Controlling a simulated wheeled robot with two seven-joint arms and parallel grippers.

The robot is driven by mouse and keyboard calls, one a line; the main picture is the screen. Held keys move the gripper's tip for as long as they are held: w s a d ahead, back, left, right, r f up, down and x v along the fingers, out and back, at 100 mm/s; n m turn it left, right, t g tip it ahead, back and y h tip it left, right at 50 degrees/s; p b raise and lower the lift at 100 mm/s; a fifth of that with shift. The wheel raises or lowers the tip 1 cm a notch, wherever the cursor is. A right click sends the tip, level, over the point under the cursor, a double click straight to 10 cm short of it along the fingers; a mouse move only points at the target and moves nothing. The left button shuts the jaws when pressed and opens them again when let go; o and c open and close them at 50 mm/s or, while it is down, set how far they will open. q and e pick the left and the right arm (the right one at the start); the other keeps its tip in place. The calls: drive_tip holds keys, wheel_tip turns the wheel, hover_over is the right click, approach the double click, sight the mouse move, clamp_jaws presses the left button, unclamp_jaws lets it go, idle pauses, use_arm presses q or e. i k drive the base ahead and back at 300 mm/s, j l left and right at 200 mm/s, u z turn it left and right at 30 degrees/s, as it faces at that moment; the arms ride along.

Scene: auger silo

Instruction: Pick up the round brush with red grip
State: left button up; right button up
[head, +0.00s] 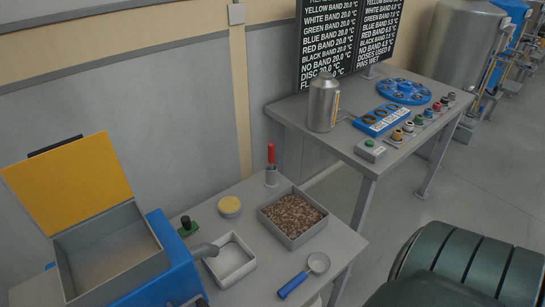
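The round brush with the red grip (271,154) stands upright in a small grey holder (271,178) at the back of the near grey table (338,236). Its red grip points up and its lower end is hidden in the holder. Neither of my grippers shows in the head view, so nothing is seen touching the brush.
A tray of brown pellets (262,214) sits just in front of the brush. A yellow-topped round tin (230,206), an empty tray (248,268), a blue-handled scoop (293,285) and a blue machine with raised yellow lid (70,180) surround it. A higher bench (350,148) stands right.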

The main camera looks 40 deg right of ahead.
sight(271, 145)
drive_tip(key=z, duration=1.35)
